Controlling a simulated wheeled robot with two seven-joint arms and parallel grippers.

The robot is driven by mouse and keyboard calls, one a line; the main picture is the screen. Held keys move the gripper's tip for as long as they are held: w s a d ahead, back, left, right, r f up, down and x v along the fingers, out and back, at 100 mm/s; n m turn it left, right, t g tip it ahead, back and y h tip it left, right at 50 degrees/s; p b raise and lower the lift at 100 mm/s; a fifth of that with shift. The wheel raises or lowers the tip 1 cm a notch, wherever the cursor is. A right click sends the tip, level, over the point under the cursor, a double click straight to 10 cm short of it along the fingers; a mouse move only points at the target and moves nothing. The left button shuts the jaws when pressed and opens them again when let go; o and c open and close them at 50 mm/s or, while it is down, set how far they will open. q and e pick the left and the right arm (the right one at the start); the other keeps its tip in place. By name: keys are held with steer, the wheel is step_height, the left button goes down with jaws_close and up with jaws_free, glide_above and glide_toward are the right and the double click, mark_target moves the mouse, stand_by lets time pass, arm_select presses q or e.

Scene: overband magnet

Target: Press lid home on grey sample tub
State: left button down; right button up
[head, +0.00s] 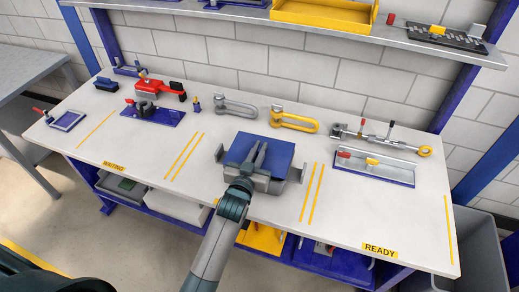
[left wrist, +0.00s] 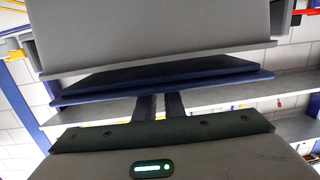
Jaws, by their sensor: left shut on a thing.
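The grey sample tub (head: 274,186) stands on the workbench between two pairs of yellow lines, with grey brackets at its sides. Its blue lid (head: 277,151) lies over the top. My left gripper (head: 257,158) comes in from the front, over the near part of the lid, and is shut on it. In the left wrist view the tub (left wrist: 150,30) fills the top, with the dark blue lid (left wrist: 200,80) along its rim and the fingers (left wrist: 160,106) reaching to the lid's edge. I cannot tell whether the lid is fully seated. My right gripper is not in view.
A grey shackle (head: 235,105) and a yellow shackle (head: 293,121) lie behind the tub. A blue plate with a clamp (head: 153,115) is at left, a grey tray (head: 374,168) at right. The bench front beside the READY label (head: 380,249) is clear.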

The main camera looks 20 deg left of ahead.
arm_select(q)
steer(key=shift+p, duration=0.3)
stand_by(0.9)
stand_by(0.6)
stand_by(0.4)
steer(key=shift+f, duration=0.35)
steer(key=shift+f+b, duration=0.4)
steer(key=shift+f, duration=0.2)
steer(key=c, duration=1.8)
jaws_free()
steer(key=shift+o, duration=0.2)
